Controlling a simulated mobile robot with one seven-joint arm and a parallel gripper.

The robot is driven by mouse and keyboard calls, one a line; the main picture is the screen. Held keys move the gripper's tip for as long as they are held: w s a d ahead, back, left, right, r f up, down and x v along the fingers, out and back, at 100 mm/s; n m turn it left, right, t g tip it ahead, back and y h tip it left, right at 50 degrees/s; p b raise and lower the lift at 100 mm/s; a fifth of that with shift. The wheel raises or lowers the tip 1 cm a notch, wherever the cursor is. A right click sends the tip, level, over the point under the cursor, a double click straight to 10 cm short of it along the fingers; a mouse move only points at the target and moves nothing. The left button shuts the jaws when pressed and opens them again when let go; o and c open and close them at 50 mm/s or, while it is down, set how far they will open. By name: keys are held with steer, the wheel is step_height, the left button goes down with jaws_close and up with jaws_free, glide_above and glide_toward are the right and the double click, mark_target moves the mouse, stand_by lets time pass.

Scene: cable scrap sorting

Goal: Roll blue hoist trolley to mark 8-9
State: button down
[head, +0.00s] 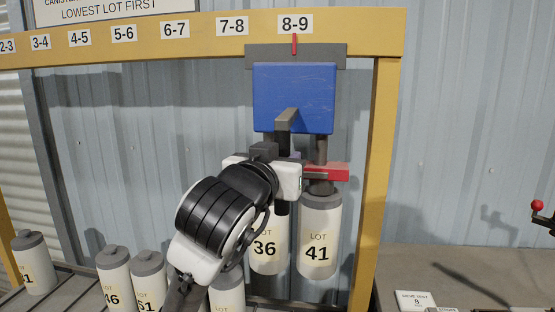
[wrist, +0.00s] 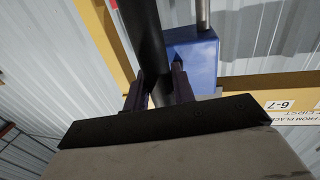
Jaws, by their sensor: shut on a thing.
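The blue hoist trolley (head: 293,97) hangs from the yellow beam (head: 200,38) under the 8-9 label (head: 295,24). Its red pointer (head: 294,45) stands just below that label, close to its middle. A grey handle (head: 287,118) juts from the trolley's front. My gripper (wrist: 158,92) is shut on the dark handle bar (wrist: 143,35), which passes between its fingers in the wrist view. The trolley's blue body also shows behind it (wrist: 200,62). In the head view my wrist hides the fingertips and part of the trolley's lower gear.
Canisters LOT 36 (head: 266,245) and LOT 41 (head: 319,240) hang below, beside a red block (head: 328,172). More canisters (head: 113,275) stand at lower left. The yellow right post (head: 377,180) is close to the trolley's right. A bench (head: 460,275) lies beyond it.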

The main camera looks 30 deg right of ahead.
steer(key=shift+s+d, duration=0.15)
steer(key=c, duration=1.2)
jaws_free()
steer(key=shift+s+d, duration=0.1)
steer(key=shift+d, duration=0.05)
steer(key=shift+a, duration=0.2)
steer(key=b+v, duration=0.3)
steer(key=v, duration=1)
steer(key=shift+s+a, duration=0.2)
steer(key=shift+a, duration=0.05)
